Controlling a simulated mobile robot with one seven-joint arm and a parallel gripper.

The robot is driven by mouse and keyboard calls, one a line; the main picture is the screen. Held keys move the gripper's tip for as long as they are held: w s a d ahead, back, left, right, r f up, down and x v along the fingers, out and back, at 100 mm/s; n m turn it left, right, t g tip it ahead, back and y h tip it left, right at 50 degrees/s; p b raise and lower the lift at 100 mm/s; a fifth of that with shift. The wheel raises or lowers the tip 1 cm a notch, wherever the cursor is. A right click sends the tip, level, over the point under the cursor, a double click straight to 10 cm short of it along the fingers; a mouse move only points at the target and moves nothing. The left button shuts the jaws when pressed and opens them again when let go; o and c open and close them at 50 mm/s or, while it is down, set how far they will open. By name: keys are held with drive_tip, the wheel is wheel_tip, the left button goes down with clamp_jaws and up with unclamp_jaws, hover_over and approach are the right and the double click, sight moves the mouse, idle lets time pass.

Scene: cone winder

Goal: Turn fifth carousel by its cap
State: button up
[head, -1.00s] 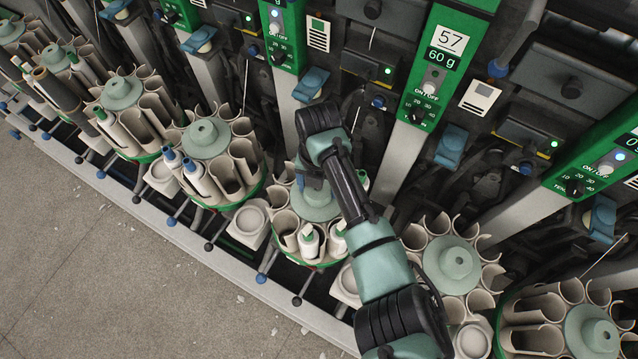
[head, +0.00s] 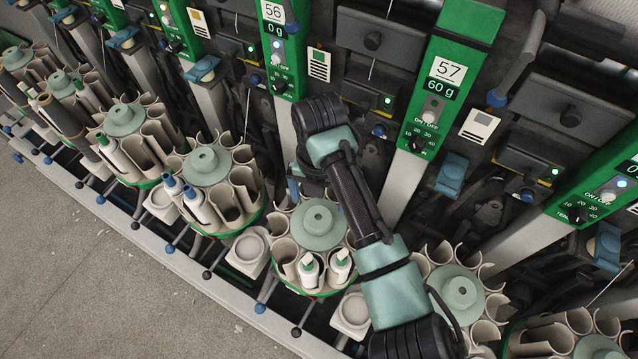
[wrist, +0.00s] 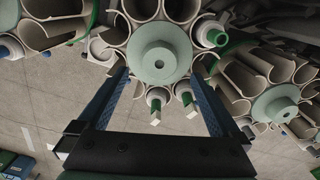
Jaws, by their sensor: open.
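The carousel (head: 284,254) below my arm, fifth from the left among those in the head view, has a pale green round cap (head: 317,225) with a small raised knob in the middle. Two white bobbins with green tops stand in its front tubes. The cap (wrist: 159,54) also shows in the wrist view, top centre, with two bobbins just below it. My gripper (wrist: 159,76) is open and empty, one blue finger on each side of the cap in the picture. In the head view it is mostly hidden behind the wrist, above and behind the cap, apart from it.
Neighbouring carousels stand close on both sides, one with a cap (head: 207,166) to the left and one with a cap (head: 460,293) to the right. Green panels, one marked 57 (head: 450,73), and blue levers rise behind. The floor (head: 90,285) in front is clear.

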wheel_tip(320, 180, up, 5)
drive_tip(key=shift+r, duration=0.2)
idle(0.6)
drive_tip(key=w+a+r+m+t+y, duration=0.3)
drive_tip(key=w+a+r+m+t, duration=0.5)
drive_tip(key=r, duration=0.4)
wheel_tip(320, 180, up, 14)
drive_tip(key=w+a+m+t+y, duration=0.1)
drive_tip(key=w+a+m+t, duration=0.15)
drive_tip(key=m+t, duration=0.25)
wheel_tip(320, 180, up, 9)
drive_tip(key=s+m+t+y, duration=0.1)
drive_tip(key=m+t, duration=0.2)
drive_tip(key=m, duration=0.1)
drive_tip(key=s+d+r+m+t+h, duration=0.2)
drive_tip(key=s+d+r+m+t, duration=0.3)
drive_tip(key=s+r+m, duration=0.3)
drive_tip(key=s+d+r+m+t+h, duration=0.3)
drive_tip(key=s+d+r+m+t, duration=0.2)
drive_tip(key=s+r+m, duration=0.3)
wheel_tip(320, 180, up, 5)
drive_tip(key=shift+s+f+t, duration=0.2)
drive_tip(key=shift+s+t, duration=0.35)
drive_tip(key=shift+t, duration=0.15)
